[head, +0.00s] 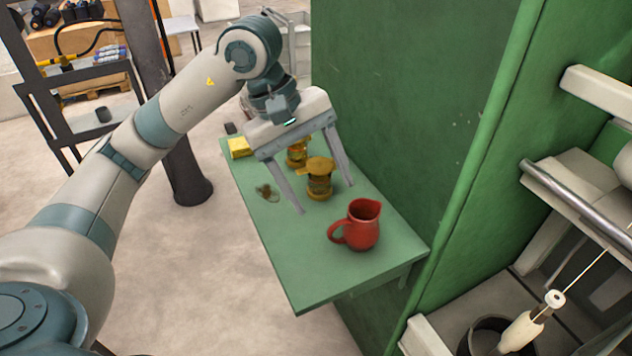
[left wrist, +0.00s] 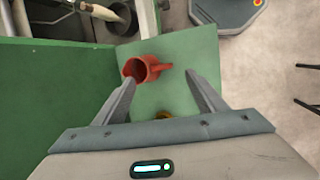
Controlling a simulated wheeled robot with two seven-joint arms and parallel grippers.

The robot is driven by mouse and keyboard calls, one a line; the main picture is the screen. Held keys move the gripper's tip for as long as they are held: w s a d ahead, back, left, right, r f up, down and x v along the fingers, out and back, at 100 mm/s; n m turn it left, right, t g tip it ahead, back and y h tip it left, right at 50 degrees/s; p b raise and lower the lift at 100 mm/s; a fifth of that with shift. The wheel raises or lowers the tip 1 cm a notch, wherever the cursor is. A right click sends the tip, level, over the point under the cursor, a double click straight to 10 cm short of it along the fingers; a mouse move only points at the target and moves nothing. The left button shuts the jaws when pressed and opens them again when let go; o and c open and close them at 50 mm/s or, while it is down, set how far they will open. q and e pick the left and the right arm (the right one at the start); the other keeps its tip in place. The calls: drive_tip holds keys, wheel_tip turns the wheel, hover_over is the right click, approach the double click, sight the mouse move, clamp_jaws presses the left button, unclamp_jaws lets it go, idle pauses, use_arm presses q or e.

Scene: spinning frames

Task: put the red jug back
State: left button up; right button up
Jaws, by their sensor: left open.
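The red jug (head: 362,226) stands upright near the front end of a green shelf (head: 318,285), with its handle to the left in the head view. It also shows in the left wrist view (left wrist: 139,69), seen beyond the fingertips and between them. My left gripper (head: 326,199) is open, its two fingers spread wide above the shelf, behind the jug and apart from it. Nothing is between the fingertips that I can see held. My right gripper does not show.
Two amber lanterns or jars, one nearer (head: 320,182) and one farther (head: 297,154), stand under the left gripper. A yellow block (head: 240,148) and a small brownish patch (head: 267,192) lie on the shelf. A green machine wall (head: 400,90) borders the shelf on the right.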

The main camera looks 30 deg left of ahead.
use_arm(q)
drive_tip(key=shift+a+r, duration=0.25)
drive_tip(key=shift+r, duration=0.35)
